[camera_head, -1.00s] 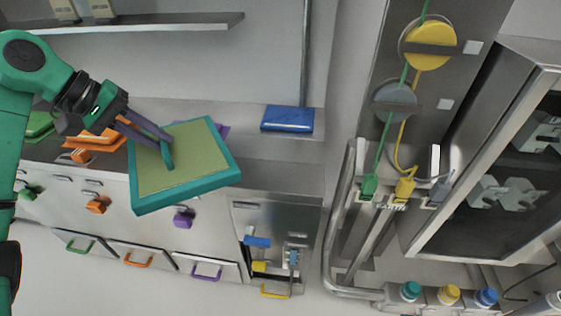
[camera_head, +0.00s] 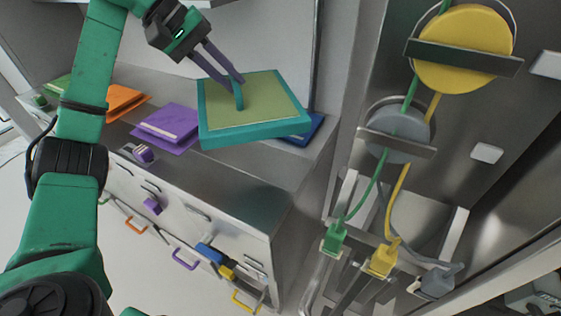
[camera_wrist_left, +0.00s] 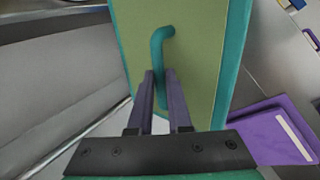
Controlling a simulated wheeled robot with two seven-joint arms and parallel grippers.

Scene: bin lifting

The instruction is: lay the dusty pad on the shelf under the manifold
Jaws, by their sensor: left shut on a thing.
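The dusty pad (camera_head: 275,103) is a teal slab with a dull olive top and a teal bar handle. My left gripper (camera_head: 236,84) is shut on this handle and holds the pad over the counter, slightly tilted. In the left wrist view, the gripper fingers (camera_wrist_left: 160,88) sit either side of the handle on the pad (camera_wrist_left: 205,50). The wall panel with a yellow wheel (camera_head: 463,48), a grey wheel (camera_head: 397,133) and hoses is at right, perhaps the manifold. I cannot tell which surface is the shelf under it. My right gripper is not in view.
The counter (camera_head: 235,185) bears a purple pad (camera_head: 168,122), an orange pad (camera_head: 125,100) and a blue pad (camera_head: 305,132) partly behind the held pad. Green (camera_head: 334,238) and yellow (camera_head: 383,260) connectors stand at lower right. Drawers line the counter front.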

